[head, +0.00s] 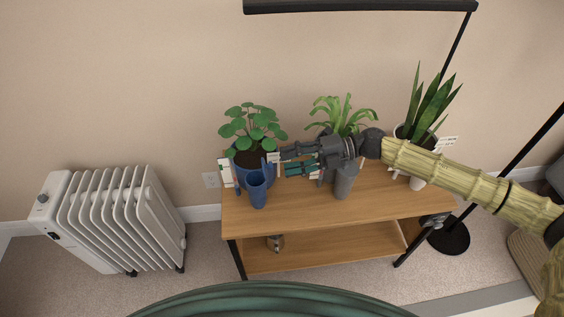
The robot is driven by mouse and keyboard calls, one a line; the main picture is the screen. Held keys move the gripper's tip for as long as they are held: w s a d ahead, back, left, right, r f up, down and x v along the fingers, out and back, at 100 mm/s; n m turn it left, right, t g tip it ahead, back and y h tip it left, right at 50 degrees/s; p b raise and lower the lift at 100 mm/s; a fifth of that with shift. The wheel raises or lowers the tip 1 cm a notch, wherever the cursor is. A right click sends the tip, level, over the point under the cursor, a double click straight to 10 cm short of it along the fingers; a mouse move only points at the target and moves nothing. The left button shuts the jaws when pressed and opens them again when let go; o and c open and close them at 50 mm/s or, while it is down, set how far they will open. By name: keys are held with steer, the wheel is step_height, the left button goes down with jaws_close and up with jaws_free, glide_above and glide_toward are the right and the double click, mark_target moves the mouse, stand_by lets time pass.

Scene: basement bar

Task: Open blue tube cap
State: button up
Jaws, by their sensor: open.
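The blue tube (258,192) stands upright near the left front of the wooden table, in front of a plant in a blue pot. Its top end is small in the picture, and I cannot clearly tell how its cap sits. My gripper (283,162) comes in from the right with its fingers pointing left. It is open and nothing shows between its fingers. The fingertips are just right of the tube's top and a little above it in the picture. I cannot tell whether they touch it.
Potted plants stand along the table's back: a round-leaved one (253,125), a fern-like one (343,110) and a tall snake plant (433,101). A grey vessel (345,182) stands below my wrist. A white radiator (118,218) is at left. The table's front (300,217) is clear.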

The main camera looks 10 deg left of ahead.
steer(key=v, duration=0.8)
steer(key=shift+d, duration=0.25)
steer(key=shift+c, duration=0.2)
